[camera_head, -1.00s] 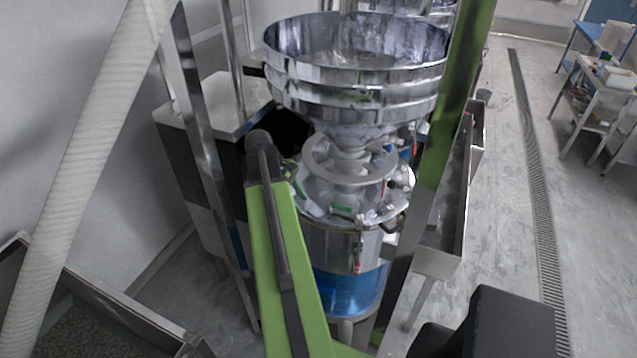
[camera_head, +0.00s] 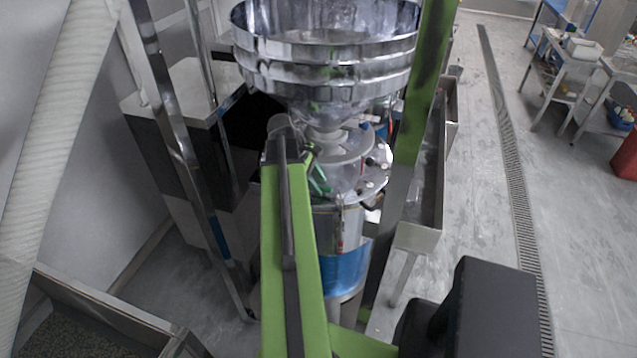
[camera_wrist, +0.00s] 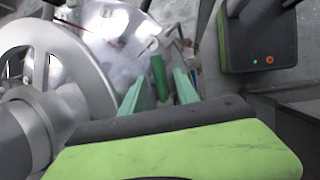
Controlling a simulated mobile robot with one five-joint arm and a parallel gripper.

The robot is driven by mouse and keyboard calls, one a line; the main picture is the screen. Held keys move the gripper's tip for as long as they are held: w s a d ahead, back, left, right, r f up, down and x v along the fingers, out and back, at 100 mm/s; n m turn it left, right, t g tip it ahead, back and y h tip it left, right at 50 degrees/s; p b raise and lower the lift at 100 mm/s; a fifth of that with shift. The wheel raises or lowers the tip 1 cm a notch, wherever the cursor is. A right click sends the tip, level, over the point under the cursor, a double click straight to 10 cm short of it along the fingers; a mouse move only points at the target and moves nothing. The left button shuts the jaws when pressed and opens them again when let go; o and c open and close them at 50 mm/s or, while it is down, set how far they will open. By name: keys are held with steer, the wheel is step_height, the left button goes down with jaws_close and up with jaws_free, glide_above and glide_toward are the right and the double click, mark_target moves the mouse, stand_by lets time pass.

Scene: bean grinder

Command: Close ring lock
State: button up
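The steel grinder (camera_head: 338,222) stands in the middle of the head view, with a wide hopper on top and a blue band lower down. A grey spoked ring sits below the hopper; it fills the left of the wrist view (camera_wrist: 75,62). A green handle (camera_wrist: 158,80) lies on the shiny cover beside this ring. My gripper (camera_wrist: 160,76) is open, with one teal finger on each side of the green handle. I cannot tell whether either finger touches it. In the head view my green arm hides the grinder's left side and most of the gripper.
A steel frame post (camera_head: 185,150) stands left of my arm. A steel trough (camera_head: 428,190) runs along the grinder's right. A black box with small lights (camera_wrist: 258,40) is at the upper right of the wrist view. Open floor (camera_head: 480,150) with a drain lies to the right.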

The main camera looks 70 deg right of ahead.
jaws_close()
stand_by(1.4)
